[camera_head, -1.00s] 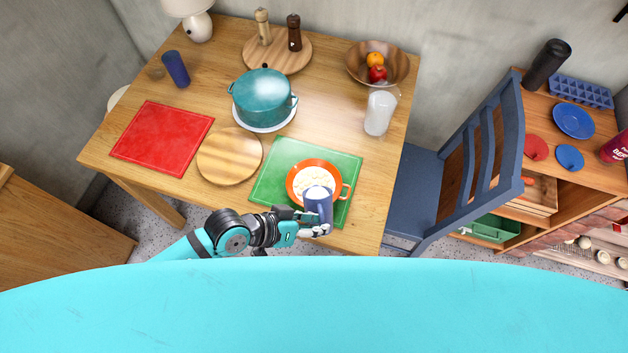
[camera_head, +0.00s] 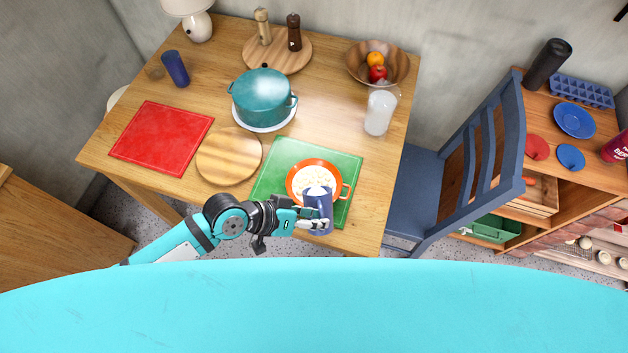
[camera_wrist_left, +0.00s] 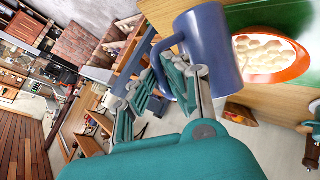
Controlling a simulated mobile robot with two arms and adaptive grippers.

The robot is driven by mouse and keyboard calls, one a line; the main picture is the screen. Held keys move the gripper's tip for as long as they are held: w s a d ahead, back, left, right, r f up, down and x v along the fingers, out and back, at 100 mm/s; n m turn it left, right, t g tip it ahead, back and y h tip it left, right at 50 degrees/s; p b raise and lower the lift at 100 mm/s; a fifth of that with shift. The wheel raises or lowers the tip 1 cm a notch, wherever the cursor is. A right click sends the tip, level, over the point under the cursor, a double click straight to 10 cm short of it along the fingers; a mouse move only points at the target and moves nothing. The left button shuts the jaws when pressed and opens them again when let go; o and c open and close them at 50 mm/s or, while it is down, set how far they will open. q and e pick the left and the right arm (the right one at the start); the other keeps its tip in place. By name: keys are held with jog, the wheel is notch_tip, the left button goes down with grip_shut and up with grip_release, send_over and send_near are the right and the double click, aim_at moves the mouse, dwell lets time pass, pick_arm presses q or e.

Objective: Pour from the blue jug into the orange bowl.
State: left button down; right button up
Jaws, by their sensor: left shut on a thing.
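The blue jug (camera_head: 318,212) is held by my left gripper (camera_head: 314,224) at the near edge of the orange bowl, and white contents show at its mouth. In the left wrist view the blue jug (camera_wrist_left: 212,50) is between the fingers of my left gripper (camera_wrist_left: 182,82), its handle toward the left. The orange bowl (camera_head: 290,184) sits on the green board (camera_head: 268,180) and holds white, lumpy contents. It also shows in the left wrist view (camera_wrist_left: 298,68), right beside the jug. My right gripper is not in view.
A round wooden board (camera_head: 228,156), a red board (camera_head: 160,138) and a teal pot (camera_head: 263,96) stand left of the bowl. A white translucent jug (camera_head: 379,112) and a wooden fruit bowl (camera_head: 355,70) are farther back. A blue chair (camera_head: 420,190) stands at the table's right edge.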

pick_arm(q)
jog(key=shift+r, duration=0.1)
jog(key=s+d+f+m+t+b, duration=0.1)
jog(key=s+f+m+t+b, duration=0.3)
jog(key=s+f+t, duration=0.2)
notch_tip(320, 180, down, 2)
jog(key=shift+s+f+m+t+b, duration=0.15)
jog(key=shift+s+m+t+b, duration=0.2)
jog(key=shift+s, duration=0.8)
